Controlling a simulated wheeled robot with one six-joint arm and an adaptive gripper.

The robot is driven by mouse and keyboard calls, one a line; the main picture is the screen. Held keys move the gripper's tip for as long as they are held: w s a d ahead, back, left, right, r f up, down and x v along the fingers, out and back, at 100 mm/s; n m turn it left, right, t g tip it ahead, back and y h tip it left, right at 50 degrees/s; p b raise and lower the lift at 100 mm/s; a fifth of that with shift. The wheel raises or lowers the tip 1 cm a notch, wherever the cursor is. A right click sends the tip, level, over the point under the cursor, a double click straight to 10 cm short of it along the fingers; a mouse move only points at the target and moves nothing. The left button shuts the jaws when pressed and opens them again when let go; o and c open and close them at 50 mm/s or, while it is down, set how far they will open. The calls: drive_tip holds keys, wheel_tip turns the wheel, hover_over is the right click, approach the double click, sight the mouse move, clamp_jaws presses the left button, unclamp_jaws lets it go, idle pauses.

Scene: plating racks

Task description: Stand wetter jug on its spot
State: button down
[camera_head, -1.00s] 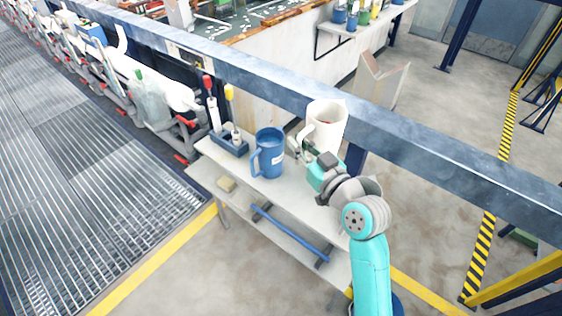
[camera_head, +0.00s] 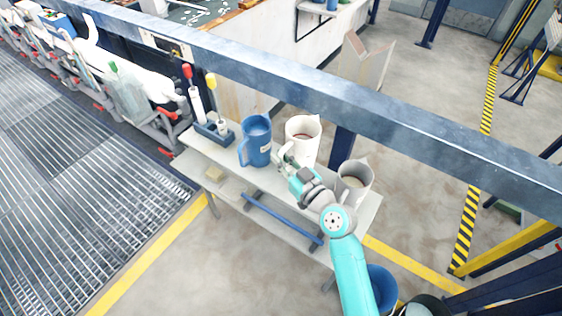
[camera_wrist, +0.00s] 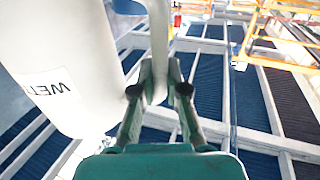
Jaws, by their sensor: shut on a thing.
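The wetter jug is the white jug (camera_head: 304,146) in the head view, upright over the right half of the small bench. In the wrist view its white wall (camera_wrist: 65,70) fills the left side, with a label beginning "WE". My gripper (camera_head: 286,163) is shut on its handle, which shows between the fingers in the wrist view (camera_wrist: 159,85). No marked spot is visible.
A blue jug (camera_head: 257,148) stands just left of the white one, and a grey jug (camera_head: 352,188) stands to its right. A blue holder with red and yellow-topped tools (camera_head: 212,131) is at the bench's left end.

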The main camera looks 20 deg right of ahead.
drive_tip(key=shift+f, duration=0.8)
drive_tip(key=shift+s+f, duration=0.1)
drive_tip(key=shift+f, duration=2.9)
drive_tip(key=c, duration=1.1)
unclamp_jaws()
drive_tip(key=shift+f, duration=0.1)
